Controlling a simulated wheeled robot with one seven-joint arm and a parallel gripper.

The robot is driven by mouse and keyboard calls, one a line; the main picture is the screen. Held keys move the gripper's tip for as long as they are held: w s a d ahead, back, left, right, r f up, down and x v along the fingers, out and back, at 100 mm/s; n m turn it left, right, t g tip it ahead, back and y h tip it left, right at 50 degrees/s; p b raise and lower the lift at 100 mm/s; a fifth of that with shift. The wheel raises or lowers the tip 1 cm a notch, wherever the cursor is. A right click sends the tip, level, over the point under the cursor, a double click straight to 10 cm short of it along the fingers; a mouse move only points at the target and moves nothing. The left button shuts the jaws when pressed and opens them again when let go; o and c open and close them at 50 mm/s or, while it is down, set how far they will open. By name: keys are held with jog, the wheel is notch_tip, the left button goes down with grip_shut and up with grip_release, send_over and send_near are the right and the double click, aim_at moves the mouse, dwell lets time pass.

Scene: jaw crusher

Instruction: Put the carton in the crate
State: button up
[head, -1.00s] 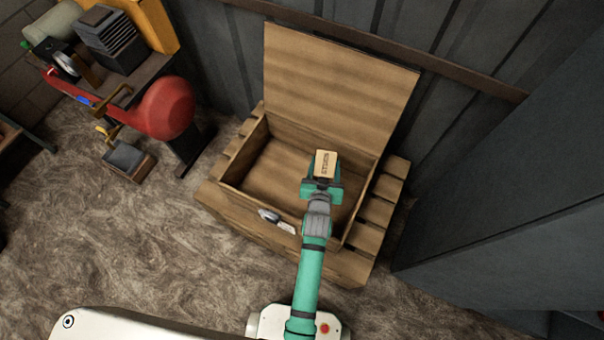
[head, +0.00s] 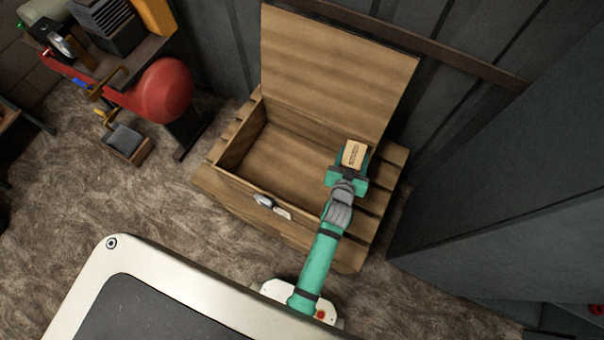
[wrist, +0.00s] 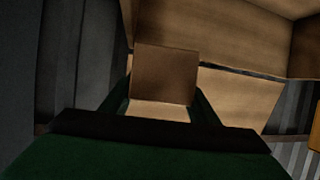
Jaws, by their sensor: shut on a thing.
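In the wrist view the carton (wrist: 164,76) sits between the dark green fingers. The crate (head: 228,177) is a wooden box on slatted boards, with its lid (head: 335,70) raised at the back. In the head view the carton overlaps the crate's right end, near the right wall. I cannot tell its height above the crate. The visible crate floor is bare.
A metal latch (head: 264,201) is on the crate's front edge. A red round tank (head: 163,91) and a small dark bin (head: 125,142) stand to the left. A dark grey wall or cabinet (head: 500,190) closes off the right. Floor is open at the left front.

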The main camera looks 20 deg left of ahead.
jog(key=a+f+n+g+y, duration=0.1)
jog(key=a+f+n+y, duration=0.15)
jog(key=a, duration=0.35)
jog(key=a+f+n+g+y, duration=0.1)
jog(key=a+f+n+y, duration=0.15)
jog(key=a, duration=0.35)
jog(key=s+a+r+n+g+y, duration=0.25)
jog(key=a+n+g+y, duration=0.2)
jog(key=a, duration=0.35)
jog(key=s+a+r+n+g+y, duration=0.2)
jog(key=s+a+n+g+y, duration=0.15)
jog(key=a+n, duration=0.35)
notch_tip(320, 180, down, 14)
jog(key=s+a+g, duration=0.1)
jog(key=a+g, duration=0.1)
jog(key=a, duration=0.1)
jog(key=shift+f, duration=0.2)
jog(key=shift+f, duration=0.6)
jog(key=o, duration=1.5)
jog(key=shift+s, duration=0.1)
jog(key=shift+c, duration=0.2)
